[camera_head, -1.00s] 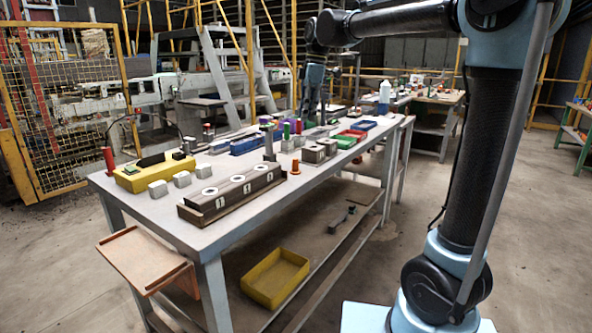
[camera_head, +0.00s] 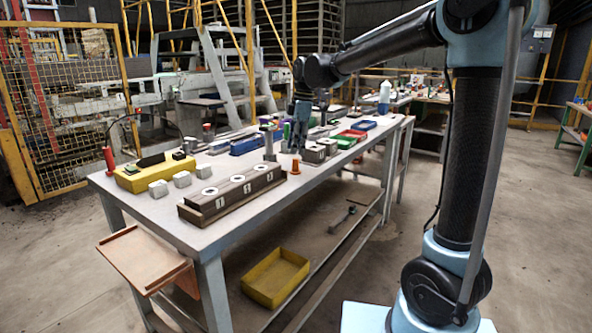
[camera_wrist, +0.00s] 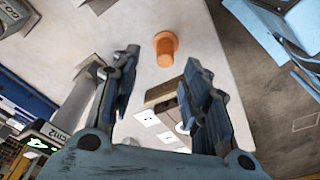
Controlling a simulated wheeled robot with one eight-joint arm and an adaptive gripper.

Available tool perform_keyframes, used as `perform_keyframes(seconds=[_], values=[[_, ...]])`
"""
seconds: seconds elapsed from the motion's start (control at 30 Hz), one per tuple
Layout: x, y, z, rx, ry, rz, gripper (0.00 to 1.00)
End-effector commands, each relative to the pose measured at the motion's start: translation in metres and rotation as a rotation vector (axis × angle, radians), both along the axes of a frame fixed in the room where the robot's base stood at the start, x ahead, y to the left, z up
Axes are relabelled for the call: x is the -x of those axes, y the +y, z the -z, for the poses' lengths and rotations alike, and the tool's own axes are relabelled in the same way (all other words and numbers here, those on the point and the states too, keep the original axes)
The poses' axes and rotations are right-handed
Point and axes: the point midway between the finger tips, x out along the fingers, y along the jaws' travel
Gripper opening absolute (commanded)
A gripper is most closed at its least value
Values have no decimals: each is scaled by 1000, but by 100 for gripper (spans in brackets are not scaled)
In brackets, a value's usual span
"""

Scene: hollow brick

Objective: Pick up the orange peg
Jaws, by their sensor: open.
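The orange peg (camera_head: 295,167) stands upright on the table near its right edge, beside the end of the brown block with round holes. In the wrist view the orange peg (camera_wrist: 165,47) shows from above, beyond the fingertips and nearly centred between them. My gripper (camera_wrist: 158,72) is open and empty, with a finger on each side and the peg ahead of the gap, apart from both. In the head view my gripper (camera_head: 298,138) hangs above the table, behind the peg; its fingertips are hard to make out there.
The brown block with round holes (camera_head: 232,191) lies left of the peg. Grey blocks (camera_head: 314,153) and a grey cylinder (camera_head: 269,143) stand close by. Green, red and blue trays lie farther back. A yellow bin (camera_head: 275,278) sits below. Bare tabletop (camera_wrist: 110,40) surrounds the peg's far side.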

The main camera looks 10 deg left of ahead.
Motion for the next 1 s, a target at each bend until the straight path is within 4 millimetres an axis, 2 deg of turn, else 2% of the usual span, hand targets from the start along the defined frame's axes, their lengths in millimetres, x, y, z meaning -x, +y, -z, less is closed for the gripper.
perform_keyframes(seconds=[0.17, 0.5, 0.83, 1.0], values=[[1, 0, 10, 0, 0, 0, 42], [6, 2, 50, 0, 0, -1, 42], [6, 2, 55, 0, 0, 0, 42], [6, 2, 55, 0, 0, 0, 4]])
